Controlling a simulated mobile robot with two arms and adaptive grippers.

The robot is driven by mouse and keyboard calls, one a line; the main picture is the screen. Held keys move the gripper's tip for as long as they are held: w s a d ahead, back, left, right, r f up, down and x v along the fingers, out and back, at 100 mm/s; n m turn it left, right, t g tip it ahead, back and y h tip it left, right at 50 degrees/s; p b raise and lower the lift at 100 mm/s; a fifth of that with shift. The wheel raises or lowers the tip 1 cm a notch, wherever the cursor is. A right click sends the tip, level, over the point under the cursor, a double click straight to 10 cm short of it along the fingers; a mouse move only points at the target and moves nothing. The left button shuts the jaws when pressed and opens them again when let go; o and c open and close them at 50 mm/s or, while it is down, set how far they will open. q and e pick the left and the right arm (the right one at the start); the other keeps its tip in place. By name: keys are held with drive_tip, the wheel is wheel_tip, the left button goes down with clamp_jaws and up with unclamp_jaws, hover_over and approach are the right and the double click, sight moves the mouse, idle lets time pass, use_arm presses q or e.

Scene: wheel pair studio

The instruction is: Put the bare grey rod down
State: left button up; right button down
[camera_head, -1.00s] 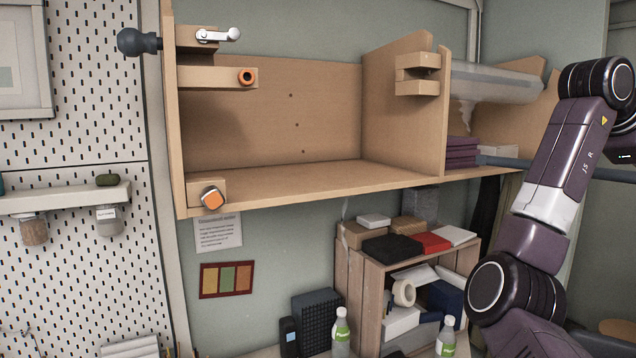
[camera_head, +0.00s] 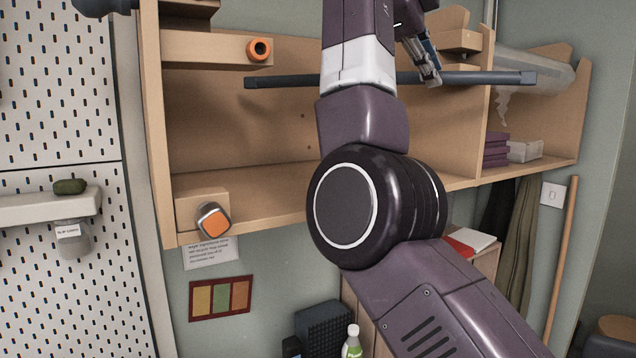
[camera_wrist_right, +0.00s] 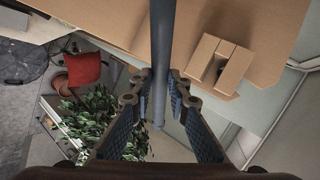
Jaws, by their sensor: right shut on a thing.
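The bare grey rod (camera_head: 480,77) is level across the front of the wooden shelf. Its left end is just below a wooden arm with an orange-ringed hole (camera_head: 258,49). Its right end shows in front of the clear roll. My right gripper (camera_head: 430,72) is shut on the rod, right of its middle. In the right wrist view the rod (camera_wrist_right: 162,50) runs between the fingers (camera_wrist_right: 160,100). A slotted wooden bracket (camera_head: 458,42) is behind the rod on the right; it also shows in the wrist view (camera_wrist_right: 220,62). My arm hides part of the rod.
The wooden shelf (camera_head: 270,182) has an open left bay. A block with an orange-ended piece (camera_head: 213,222) sits at its lower left corner. Purple folded cloths (camera_head: 496,150) and a clear roll (camera_head: 520,62) are on the right. A pegboard (camera_head: 60,130) is at the left.

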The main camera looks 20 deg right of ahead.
use_arm(q)
drive_tip(key=s+f+b, duration=0.1)
drive_tip(key=s+f, duration=0.1)
drive_tip(key=s, duration=0.4)
use_arm(e)
wheel_tip(320, 180, down, 19)
drive_tip(key=s+p, duration=0.1)
drive_tip(key=s, duration=0.1)
drive_tip(key=shift+d, duration=0.15)
drive_tip(key=c, duration=1.8)
unclamp_jaws()
drive_tip(key=shift+s, duration=0.1)
use_arm(q)
drive_tip(key=w, duration=0.1)
drive_tip(key=w+r, duration=0.1)
drive_tip(key=w, duration=0.1)
drive_tip(key=w+r, duration=0.1)
drive_tip(key=shift+w+d+r, duration=0.1)
drive_tip(key=shift+w+r, duration=0.1)
drive_tip(key=shift+w, duration=0.2)
